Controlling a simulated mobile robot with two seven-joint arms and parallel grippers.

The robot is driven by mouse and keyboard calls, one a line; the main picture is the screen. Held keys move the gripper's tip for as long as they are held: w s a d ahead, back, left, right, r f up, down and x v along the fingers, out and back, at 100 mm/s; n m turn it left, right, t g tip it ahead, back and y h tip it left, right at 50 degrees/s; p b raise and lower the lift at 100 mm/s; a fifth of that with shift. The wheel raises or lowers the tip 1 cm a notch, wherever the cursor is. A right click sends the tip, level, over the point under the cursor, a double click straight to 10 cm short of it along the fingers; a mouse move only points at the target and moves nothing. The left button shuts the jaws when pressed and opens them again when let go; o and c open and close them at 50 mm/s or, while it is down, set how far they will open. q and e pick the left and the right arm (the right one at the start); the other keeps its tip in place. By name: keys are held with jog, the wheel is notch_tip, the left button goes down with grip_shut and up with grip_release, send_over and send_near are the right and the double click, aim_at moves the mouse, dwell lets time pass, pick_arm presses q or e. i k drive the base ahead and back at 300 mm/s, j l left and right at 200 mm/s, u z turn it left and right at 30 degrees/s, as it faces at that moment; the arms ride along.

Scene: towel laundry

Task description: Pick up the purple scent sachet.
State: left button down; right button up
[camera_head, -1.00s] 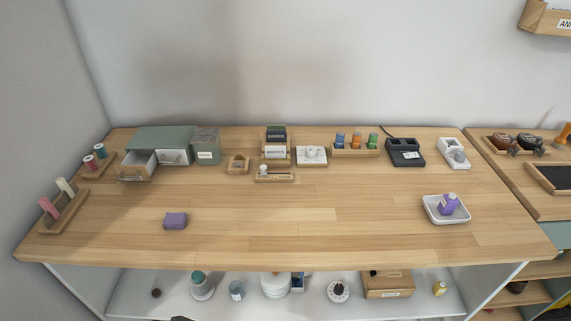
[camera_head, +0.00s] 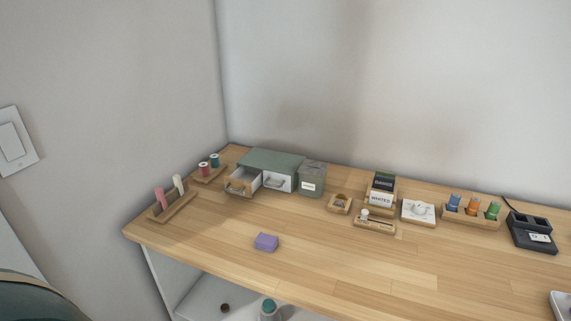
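A small purple block-like item (camera_head: 266,242), which looks like the scent sachet, lies on the wooden tabletop (camera_head: 330,258) near its front edge, left of the picture's middle. It lies apart from the other things, with bare wood around it. Neither of my grippers shows in the head view.
Behind the sachet stands a green drawer box (camera_head: 272,160) with its left drawer (camera_head: 241,183) pulled out. A wooden tray with pegs (camera_head: 174,206) is to the left. A grey-green bin (camera_head: 311,179) and label holders (camera_head: 381,190) stand along the back. The wall closes off the left.

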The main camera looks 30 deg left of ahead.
aim_at(265, 241)
jog(key=u, duration=1.1)
jog(key=k+j, duration=0.05)
jog(key=j, duration=0.05)
